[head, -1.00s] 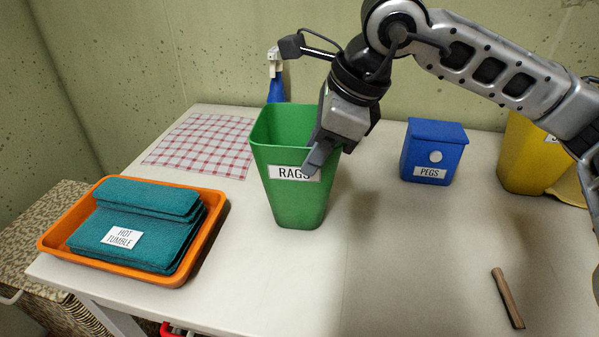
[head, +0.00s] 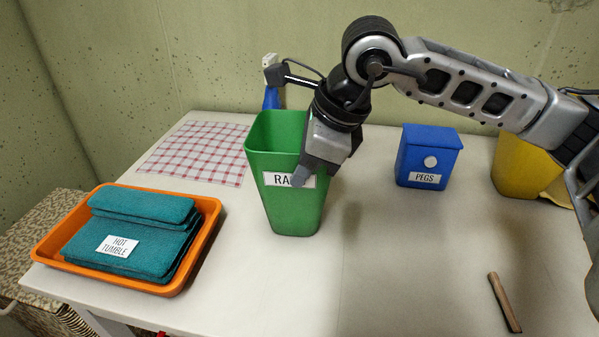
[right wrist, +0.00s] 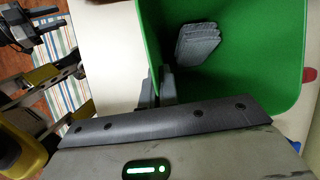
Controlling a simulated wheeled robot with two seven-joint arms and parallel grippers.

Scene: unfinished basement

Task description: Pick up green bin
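The green bin (head: 293,207) with a white RAGS label stands upright on the table in the head view. My right gripper (head: 303,178) is at its front right side and covers part of the label. In the right wrist view the two fingers (right wrist: 158,88) are close together, one on each side of the green wall (right wrist: 215,15), one inside and one outside. Whether they press on the wall is not clear. Grey folded cloth (right wrist: 198,45) seems to lie inside the bin.
An orange tray (head: 45,243) with teal towels stands at left, beside a checked cloth (head: 196,152). A blue PEGS box (head: 428,148) and a yellow container (head: 517,165) stand at right. A wooden stick (head: 504,302) lies front right. A blue bottle (head: 271,98) is behind the bin.

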